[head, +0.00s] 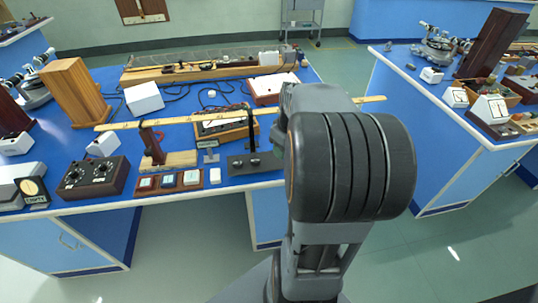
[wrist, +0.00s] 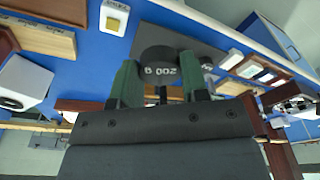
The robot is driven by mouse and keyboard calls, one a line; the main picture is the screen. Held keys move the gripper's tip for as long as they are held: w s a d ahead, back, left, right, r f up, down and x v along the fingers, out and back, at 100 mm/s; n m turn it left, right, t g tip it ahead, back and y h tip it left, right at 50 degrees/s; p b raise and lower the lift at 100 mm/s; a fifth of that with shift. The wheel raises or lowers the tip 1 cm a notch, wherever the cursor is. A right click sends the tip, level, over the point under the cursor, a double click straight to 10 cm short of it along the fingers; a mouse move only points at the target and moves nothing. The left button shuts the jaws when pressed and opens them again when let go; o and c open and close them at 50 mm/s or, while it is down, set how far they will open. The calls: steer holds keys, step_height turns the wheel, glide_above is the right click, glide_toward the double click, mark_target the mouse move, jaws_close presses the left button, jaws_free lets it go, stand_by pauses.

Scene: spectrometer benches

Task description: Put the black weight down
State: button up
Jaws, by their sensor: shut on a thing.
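The black weight (wrist: 162,56), marked "200 g" and upside down in the wrist view, sits between the green fingers of my gripper (wrist: 158,78). The gripper is shut on it. Behind the weight is a dark plate (wrist: 185,40) on the blue bench top; I cannot tell whether the weight touches it. A second dark weight (wrist: 209,79) shows partly beside the right finger. In the head view the dark plate (head: 270,164) lies near the bench's front edge with small dark weights on it. My arm hides my gripper there.
A long wooden rule (head: 190,119) lies across a stand (head: 155,150), close to the plate. A dark meter box (head: 92,177), boxed tiles (head: 168,182) and a small white block (head: 215,176) stand left along the front edge. A second blue bench (head: 440,95) is at right.

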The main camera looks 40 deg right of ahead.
glide_above(273, 160)
steer(key=s, duration=0.1)
step_height(273, 160, down, 6)
steer(key=shift+s+r, duration=0.1)
steer(key=shift+w+f, duration=0.55)
steer(key=shift+f, duration=1.7)
steer(key=shift+f, duration=0.2)
steer(key=o, duration=0.8)
steer(key=shift+c, duration=0.2)
steer(key=shift+r, duration=0.1)
